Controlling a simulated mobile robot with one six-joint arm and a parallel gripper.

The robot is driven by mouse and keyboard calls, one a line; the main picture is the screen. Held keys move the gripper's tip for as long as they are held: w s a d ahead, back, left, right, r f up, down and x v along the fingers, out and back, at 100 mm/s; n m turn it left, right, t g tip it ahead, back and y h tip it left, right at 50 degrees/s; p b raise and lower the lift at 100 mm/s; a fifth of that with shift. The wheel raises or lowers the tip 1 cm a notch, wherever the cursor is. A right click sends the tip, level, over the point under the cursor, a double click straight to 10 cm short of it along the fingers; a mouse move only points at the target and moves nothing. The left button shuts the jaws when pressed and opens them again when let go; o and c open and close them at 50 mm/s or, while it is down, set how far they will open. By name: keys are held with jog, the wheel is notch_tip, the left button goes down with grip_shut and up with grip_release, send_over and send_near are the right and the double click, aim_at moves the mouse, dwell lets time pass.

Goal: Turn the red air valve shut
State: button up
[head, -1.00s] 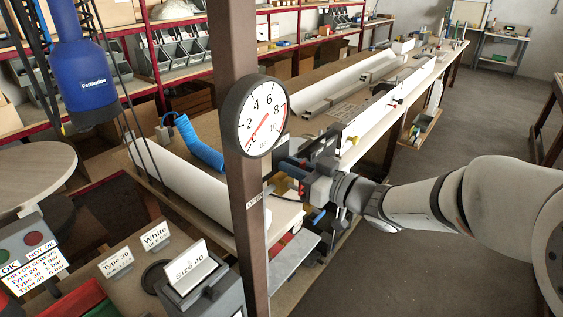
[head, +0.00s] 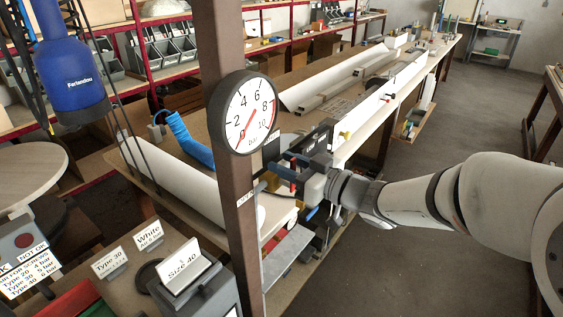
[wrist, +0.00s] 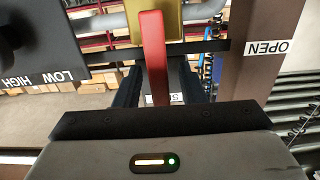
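The red valve lever (wrist: 153,55) stands upright in the wrist view, in front of a brass-coloured body (wrist: 185,12). My gripper (wrist: 157,88) has its two dark fingers apart, one on each side of the lever's lower part. Gaps show beside the lever, and I see no firm contact. An OPEN label (wrist: 270,48) is on the brown post at the right. A second label (wrist: 177,98), partly hidden, sits behind the fingers. In the head view my gripper (head: 282,168) is just right of the post; the lever is not clear there.
The brown post (head: 228,190) carries a round pressure gauge (head: 248,113), its needle toward the low end. A dark box (wrist: 50,40) marked LOW and HIGH is at the left in the wrist view.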

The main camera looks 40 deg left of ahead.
aim_at(295, 167)
jog(key=d, duration=0.2)
jog(key=d+b, duration=0.1)
jog(key=d, duration=0.2)
jog(key=d+b, duration=0.1)
jog(key=d, duration=0.1)
jog(key=shift+w+d, duration=0.2)
jog(key=shift+w, duration=0.05)
